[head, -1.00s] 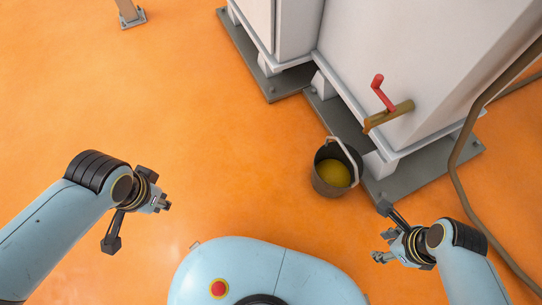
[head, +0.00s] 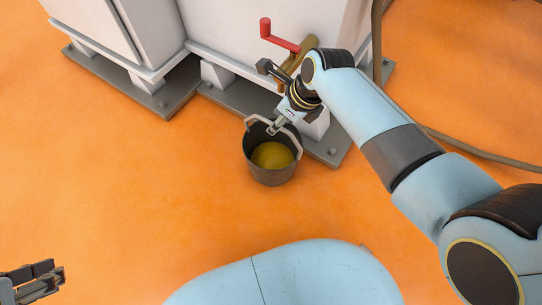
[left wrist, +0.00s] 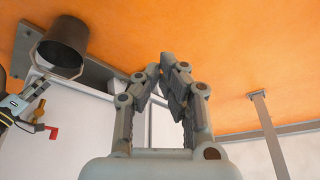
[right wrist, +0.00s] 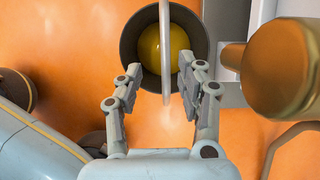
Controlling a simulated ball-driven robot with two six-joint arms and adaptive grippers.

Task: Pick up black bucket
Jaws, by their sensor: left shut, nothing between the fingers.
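The black bucket (head: 270,172) stands upright on the orange floor with yellow liquid inside and a pale handle. It also shows in the left wrist view (left wrist: 62,48) and the right wrist view (right wrist: 131,50). My right gripper (head: 274,128) is above the bucket's rim at the handle. In the right wrist view, its fingers (right wrist: 166,75) are open and spread on either side of the handle (right wrist: 166,40), apart from it in that picture. My left gripper (head: 52,276) is at the lower left, far from the bucket; its fingertips meet in the left wrist view (left wrist: 168,64), empty.
A white tank (head: 235,30) on grey foot plates (head: 232,98) stands right behind the bucket. Its brass tap (head: 300,52) with a red handle (head: 280,38) is close to my right gripper. A brown hose (head: 470,148) runs at right. Floor at left is clear.

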